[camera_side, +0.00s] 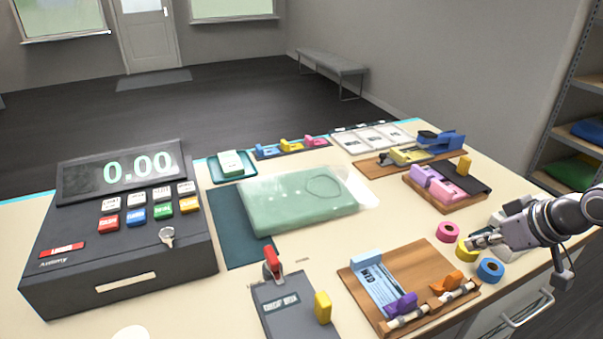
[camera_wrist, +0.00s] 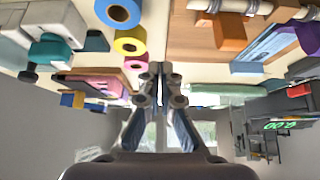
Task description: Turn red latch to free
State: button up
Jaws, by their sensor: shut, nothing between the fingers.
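A red upright lever, which looks like the red latch (camera_side: 271,262), stands at the back edge of a dark grey box (camera_side: 285,303) at the front middle of the table. A yellow block (camera_side: 323,307) sits on the same box at its right. I cannot make out the latch in the wrist view. My gripper (camera_side: 478,241) is at the right side of the table, beside the yellow tape roll (camera_side: 462,253), well away from the latch. Its fingers are shut and empty; they also show in the middle of the wrist view (camera_wrist: 160,72).
Between my gripper and the latch lies a wooden board (camera_side: 425,317) with purple and orange clips. Pink (camera_side: 449,232) and blue (camera_side: 490,270) tape rolls are close to my gripper. A cash register (camera_side: 120,260) stands left; a green folded garment bag (camera_side: 300,205) lies mid-table.

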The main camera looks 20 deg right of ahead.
jog(key=o, duration=0.5)
jog(key=shift+r, duration=0.15)
jog(key=shift+o, duration=0.7)
jog(key=w+a+r+g, duration=0.1)
jog(key=w+a+r, duration=0.3)
jog(key=w+r, duration=0.1)
jog(key=shift+a+r+y, duration=0.15)
jog(key=shift+a+y, duration=0.2)
jog(key=shift+y, duration=0.05)
notch_tip(320, 180, up, 3)
jog(key=g, duration=0.6)
send_over(271, 254)
jog(key=shift+h, duration=0.4)
notch_tip(271, 254, down, 11)
jog(key=shift+r, duration=0.2)
grip_shut()
